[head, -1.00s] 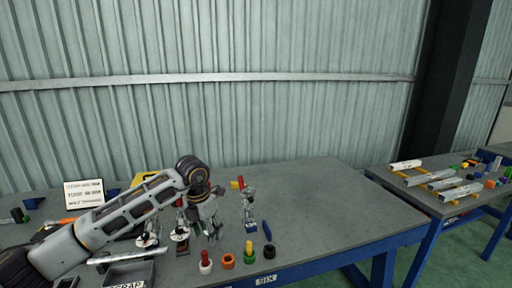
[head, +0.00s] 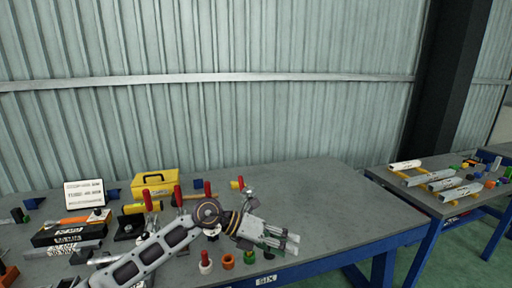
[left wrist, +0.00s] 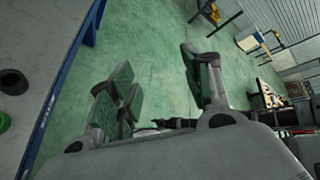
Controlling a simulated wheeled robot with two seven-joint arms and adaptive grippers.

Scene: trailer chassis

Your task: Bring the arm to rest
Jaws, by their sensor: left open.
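My left gripper (head: 284,243) reaches in from the lower left in the head view, low over the front part of the grey workbench (head: 330,195). It points right, towards the bench's front edge. In the left wrist view its green-padded fingers (left wrist: 160,95) stand wide apart with nothing between them, and the green floor shows beyond. My left arm covers part of the front left of the bench. My right gripper is not in view.
Near the gripper stand a white ring with a red peg (head: 206,262), an orange ring (head: 228,262) and a partly hidden green one (head: 249,257). A yellow toolbox (head: 155,183) and red-handled clamps stand behind the arm. A second table (head: 440,205) holds white rails. The bench's right half is clear.

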